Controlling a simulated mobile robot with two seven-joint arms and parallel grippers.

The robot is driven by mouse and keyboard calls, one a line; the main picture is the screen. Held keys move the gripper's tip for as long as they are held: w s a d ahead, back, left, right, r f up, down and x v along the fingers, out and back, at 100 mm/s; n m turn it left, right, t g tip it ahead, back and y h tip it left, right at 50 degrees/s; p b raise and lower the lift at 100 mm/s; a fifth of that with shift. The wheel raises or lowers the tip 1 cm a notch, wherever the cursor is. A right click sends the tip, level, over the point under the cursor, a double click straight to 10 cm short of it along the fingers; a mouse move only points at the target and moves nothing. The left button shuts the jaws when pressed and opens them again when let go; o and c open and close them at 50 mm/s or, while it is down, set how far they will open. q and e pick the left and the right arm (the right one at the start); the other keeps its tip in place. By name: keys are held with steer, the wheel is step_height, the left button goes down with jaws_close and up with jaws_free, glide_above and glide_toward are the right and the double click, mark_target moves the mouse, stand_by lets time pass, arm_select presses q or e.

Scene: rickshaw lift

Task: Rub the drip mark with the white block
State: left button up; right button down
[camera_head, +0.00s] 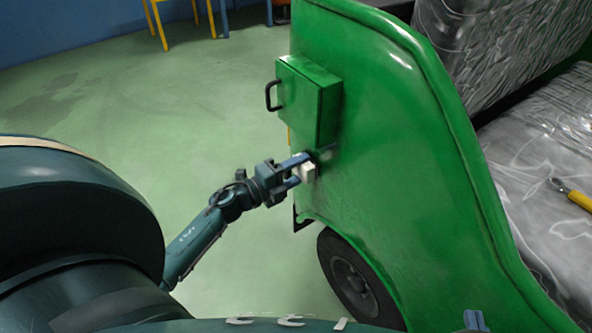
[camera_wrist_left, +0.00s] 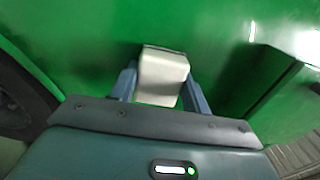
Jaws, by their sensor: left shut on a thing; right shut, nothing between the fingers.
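The white block (camera_head: 307,172) is held between the blue fingers of my left gripper (camera_head: 298,170), against or very close to the green side panel of the rickshaw (camera_head: 390,150). In the left wrist view the white block (camera_wrist_left: 162,78) sits between both fingers, its far end at the green surface. I cannot tell whether it touches. The drip mark is not clearly made out; a dark patch beside the block may be shadow or the mark. My right gripper (camera_head: 475,320) shows only as blue fingertips at the bottom edge, shut and empty.
A green box (camera_head: 308,100) with a black handle (camera_head: 271,96) juts from the panel just above my left gripper. A black wheel (camera_head: 352,280) is below. A yellow-handled tool (camera_head: 572,194) lies on the plastic-covered seat (camera_head: 540,150). Open green floor (camera_head: 190,110) lies left.

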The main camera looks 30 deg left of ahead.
mark_target(323, 172)
arm_select(q)
steer(key=shift+w+d, duration=0.2)
steer(key=shift+w, duration=0.2)
steer(key=shift+s+d+r+p, duration=0.1)
steer(key=shift+s+d+p, duration=0.1)
steer(key=shift+d, duration=0.2)
steer(key=shift+s+d+p, duration=0.15)
steer(key=shift+d+p, duration=0.05)
steer(key=shift+d, duration=0.2)
steer(key=shift+s+d+p, duration=0.15)
steer(key=shift+s+d, duration=0.1)
steer(key=shift+d, duration=0.2)
steer(key=shift+s+d+p, duration=0.15)
steer(key=shift+s+d, duration=0.05)
steer(key=shift+d, duration=0.25)
steer(key=shift+w+d, duration=0.1)
steer(key=shift+d, duration=0.05)
steer(key=shift+w+a+b, duration=0.2)
steer(key=shift+w+a, duration=0.1)
steer(key=shift+a, duration=0.3)
steer(key=shift+w+a+b, duration=0.15)
steer(key=shift+w+a, duration=0.15)
steer(key=shift+a, duration=0.25)
steer(key=shift+w+a, duration=0.35)
steer(key=shift+a, duration=0.35)
steer(key=shift+c, duration=0.9)
steer(key=shift+r, duration=0.1)
